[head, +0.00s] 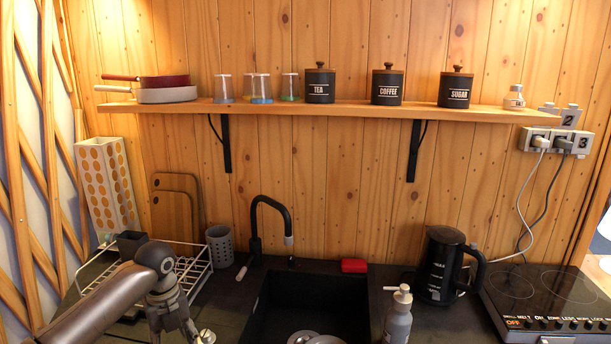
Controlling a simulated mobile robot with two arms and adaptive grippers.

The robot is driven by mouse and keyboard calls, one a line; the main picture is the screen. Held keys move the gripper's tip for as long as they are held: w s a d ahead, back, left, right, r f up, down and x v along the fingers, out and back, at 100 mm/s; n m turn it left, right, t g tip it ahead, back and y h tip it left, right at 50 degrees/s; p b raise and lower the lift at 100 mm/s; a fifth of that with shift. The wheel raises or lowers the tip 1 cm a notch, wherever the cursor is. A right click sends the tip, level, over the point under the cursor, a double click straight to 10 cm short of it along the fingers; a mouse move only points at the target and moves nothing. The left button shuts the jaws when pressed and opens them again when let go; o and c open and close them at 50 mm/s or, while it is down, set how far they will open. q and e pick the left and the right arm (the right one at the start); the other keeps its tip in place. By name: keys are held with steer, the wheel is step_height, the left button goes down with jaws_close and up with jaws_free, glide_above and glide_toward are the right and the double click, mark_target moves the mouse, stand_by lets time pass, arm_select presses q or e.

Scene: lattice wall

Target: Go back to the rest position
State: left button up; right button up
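My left arm comes in from the lower left, and its gripper (173,322) points down over the counter by the dish rack. The fingers run toward the bottom edge of the picture, so I cannot tell whether they are open or shut. No held object is visible. My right gripper is not in view.
A white dish rack (196,272) stands behind my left gripper. The black sink (277,305) and tap (287,222) are at centre. A soap bottle (398,318), black kettle (440,265) and cooktop (550,290) are on the right. A loaded wooden shelf (340,107) spans the wall.

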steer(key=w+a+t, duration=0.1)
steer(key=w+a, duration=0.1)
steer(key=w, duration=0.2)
arm_select(q)
steer(key=s+d+f+n+t+h, duration=0.2)
steer(key=s+d+f+n, duration=0.9)
steer(key=s+d, duration=0.45)
steer(key=s+a+n+t+y, duration=0.1)
steer(key=s+a+n, duration=0.3)
steer(key=s+n, duration=0.4)
steer(key=s+a+n+t+y, duration=0.1)
steer(key=s+a+n, duration=0.2)
steer(key=s+n, duration=0.5)
step_height(320, 180, down, 30)
steer(key=s+g+b, duration=0.2)
steer(key=b, duration=0.1)
steer(key=s+a+f+g+b, duration=0.1)
steer(key=s+a+f+b, duration=0.2)
steer(key=s+f, duration=1.3)
step_height(320, 180, down, 3)
steer(key=shift+s+m, duration=0.3)
steer(key=shift+s, duration=0.05)
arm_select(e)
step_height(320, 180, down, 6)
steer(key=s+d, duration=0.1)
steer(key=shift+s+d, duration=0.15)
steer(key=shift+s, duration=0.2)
